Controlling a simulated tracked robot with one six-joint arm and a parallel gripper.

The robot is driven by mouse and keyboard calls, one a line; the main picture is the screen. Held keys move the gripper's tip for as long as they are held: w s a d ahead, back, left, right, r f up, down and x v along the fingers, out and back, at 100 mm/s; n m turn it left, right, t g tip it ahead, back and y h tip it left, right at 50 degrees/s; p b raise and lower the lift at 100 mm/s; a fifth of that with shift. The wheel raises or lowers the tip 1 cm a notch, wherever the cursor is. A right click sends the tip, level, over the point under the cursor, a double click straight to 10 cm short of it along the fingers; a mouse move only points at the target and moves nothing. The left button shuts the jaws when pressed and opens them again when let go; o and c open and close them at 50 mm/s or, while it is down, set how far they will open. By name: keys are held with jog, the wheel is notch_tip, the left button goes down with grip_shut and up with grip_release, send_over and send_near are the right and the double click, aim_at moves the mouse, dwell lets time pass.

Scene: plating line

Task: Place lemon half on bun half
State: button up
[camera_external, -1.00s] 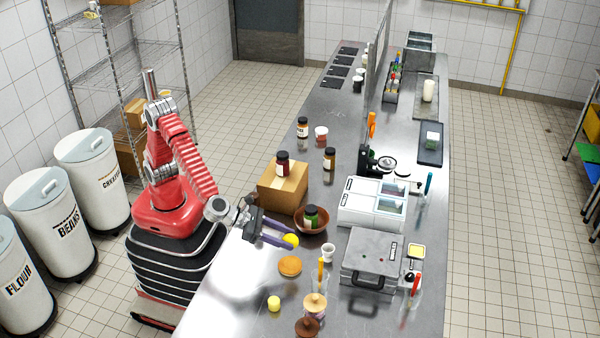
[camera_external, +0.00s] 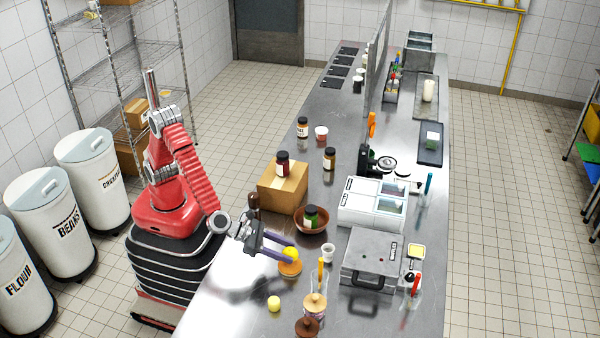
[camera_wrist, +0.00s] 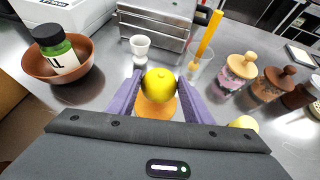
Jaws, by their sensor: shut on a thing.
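The yellow lemon half (camera_external: 290,253) is between the purple fingers of my gripper (camera_external: 283,256), which is shut on it. In the wrist view the lemon half (camera_wrist: 159,84) sits between the fingertips. The orange-brown bun half (camera_external: 289,269) lies on the steel counter, directly below the lemon half in the picture. I cannot tell whether the lemon half touches the bun half.
A brown bowl (camera_external: 311,228) with a green jar and a small white cup (camera_external: 328,250) stand nearby. A glass with an orange stick (camera_external: 320,275), lidded jars (camera_external: 315,305) and a yellow piece (camera_external: 274,304) are toward the front. A cardboard box (camera_external: 283,187) stands behind.

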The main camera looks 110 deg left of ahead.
jog(key=shift+f, duration=1.85)
jog(key=shift+f, duration=0.1)
jog(key=o, duration=1.1)
jog(key=shift+c, duration=0.2)
jog(key=v, duration=1.2)
